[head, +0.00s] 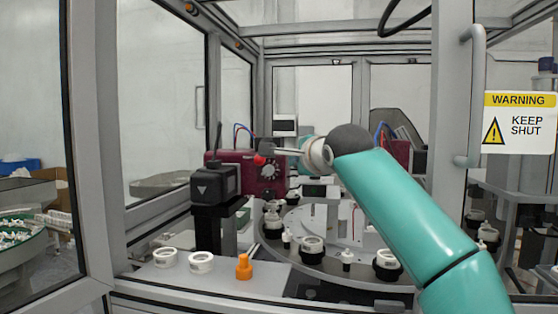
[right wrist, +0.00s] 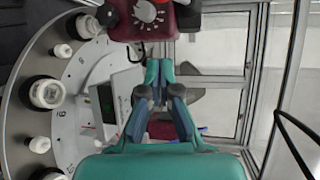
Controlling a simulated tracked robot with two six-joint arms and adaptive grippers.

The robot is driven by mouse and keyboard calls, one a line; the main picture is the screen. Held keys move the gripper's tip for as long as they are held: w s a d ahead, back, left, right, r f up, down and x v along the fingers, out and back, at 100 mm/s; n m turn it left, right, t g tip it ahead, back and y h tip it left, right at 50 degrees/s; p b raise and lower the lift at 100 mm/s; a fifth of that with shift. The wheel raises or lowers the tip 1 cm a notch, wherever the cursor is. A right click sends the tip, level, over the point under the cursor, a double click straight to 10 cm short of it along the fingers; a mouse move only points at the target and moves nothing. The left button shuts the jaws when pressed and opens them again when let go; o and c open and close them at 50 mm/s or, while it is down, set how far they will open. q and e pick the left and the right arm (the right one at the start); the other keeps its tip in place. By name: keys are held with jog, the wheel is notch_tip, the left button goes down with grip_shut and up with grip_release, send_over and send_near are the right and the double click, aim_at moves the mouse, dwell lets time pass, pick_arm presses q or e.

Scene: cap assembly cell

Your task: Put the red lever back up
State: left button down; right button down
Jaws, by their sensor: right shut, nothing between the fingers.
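The red lever's round red knob (head: 259,160) shows on the front of the maroon box (head: 229,158), just left of a dial (head: 268,171). I cannot tell the lever's tilt. In the head view my right gripper (head: 303,149) is right of the knob, partly hidden by my wrist. My left gripper is out of view.
A turntable (head: 330,273) with black holders and white parts lies below my right arm. A black device (head: 215,180) stands left of the lever. Frame posts (head: 452,100) stand at the right.

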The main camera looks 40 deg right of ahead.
aim_at(280, 162)
jog(key=p+x, duration=0.2)
jog(key=x, duration=0.2)
jog(key=p+x, duration=0.2)
jog(key=x, duration=0.2)
jog(key=shift+w+r, duration=0.1)
jog(key=shift+r, duration=0.15)
jog(key=shift+w+a+f+p, duration=0.15)
jog(key=shift+w+f+p, duration=0.15)
jog(key=shift+w, duration=0.25)
jog(key=a, duration=0.3)
jog(key=shift+a+r, duration=0.1)
jog(key=shift+r, duration=0.15)
jog(key=shift+a, duration=0.1)
